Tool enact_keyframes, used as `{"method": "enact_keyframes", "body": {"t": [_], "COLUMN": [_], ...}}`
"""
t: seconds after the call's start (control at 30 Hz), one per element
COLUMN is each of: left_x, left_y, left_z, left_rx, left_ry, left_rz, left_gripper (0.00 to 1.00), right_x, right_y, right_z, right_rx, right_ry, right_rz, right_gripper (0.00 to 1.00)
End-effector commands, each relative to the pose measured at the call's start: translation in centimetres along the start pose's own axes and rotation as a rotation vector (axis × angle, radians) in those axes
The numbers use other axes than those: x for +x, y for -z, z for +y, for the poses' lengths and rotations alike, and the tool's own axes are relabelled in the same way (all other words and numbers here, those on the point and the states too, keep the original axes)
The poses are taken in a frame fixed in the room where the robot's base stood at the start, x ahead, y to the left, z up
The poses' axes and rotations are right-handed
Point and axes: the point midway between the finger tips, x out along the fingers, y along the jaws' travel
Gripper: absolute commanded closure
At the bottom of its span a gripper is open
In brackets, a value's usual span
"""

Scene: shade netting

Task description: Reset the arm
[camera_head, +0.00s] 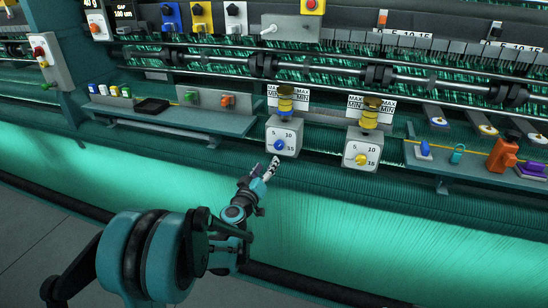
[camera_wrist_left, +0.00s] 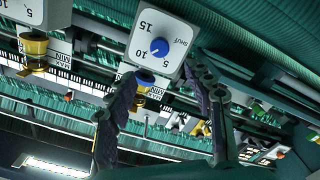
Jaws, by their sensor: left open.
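My left arm comes in from the lower left of the head view. Its gripper (camera_head: 265,169) is in front of and just below a white dial box with a blue knob (camera_head: 280,145). In the left wrist view the two dark fingers of my left gripper (camera_wrist_left: 163,77) are spread apart with nothing held between them. The blue-knob dial (camera_wrist_left: 160,47) shows upside down just past the fingertips there. No contact with the dial can be made out. My right gripper is not in view.
A second dial box with a yellow knob (camera_head: 361,158) stands to the right. A left shelf (camera_head: 190,121) and a right shelf (camera_head: 470,164) hold small coloured items. Green netting (camera_head: 330,235) spreads below, with a dark bar along its lower edge.

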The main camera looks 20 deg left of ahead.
Motion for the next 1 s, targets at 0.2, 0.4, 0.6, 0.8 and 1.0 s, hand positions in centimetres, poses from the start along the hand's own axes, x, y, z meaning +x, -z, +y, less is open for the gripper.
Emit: {"method": "enact_keyframes", "body": {"t": [0.2,0.4,0.6,0.8,1.0], "left_x": [-0.6,-5.3,-13.7,-23.7,-31.6], "left_y": [0.0,-1.5,-5.5,-9.2,-10.6], "left_z": [1.4,7.6,11.0,9.1,4.8], "left_rx": [0.018,0.125,0.259,0.395,0.5], "left_ry": [-0.018,-0.091,-0.089,0.038,0.222], "left_rz": [-0.026,-0.203,-0.472,-0.723,-0.868], "left_gripper": [0.48,0.48,0.48,0.48,0.48], "right_x": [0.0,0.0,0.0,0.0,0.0], "right_y": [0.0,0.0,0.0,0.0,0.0], "right_z": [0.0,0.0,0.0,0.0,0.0], "right_rx": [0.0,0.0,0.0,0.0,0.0], "right_ry": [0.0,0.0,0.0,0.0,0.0], "right_rz": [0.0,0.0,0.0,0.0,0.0], "right_gripper": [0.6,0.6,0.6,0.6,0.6]}}
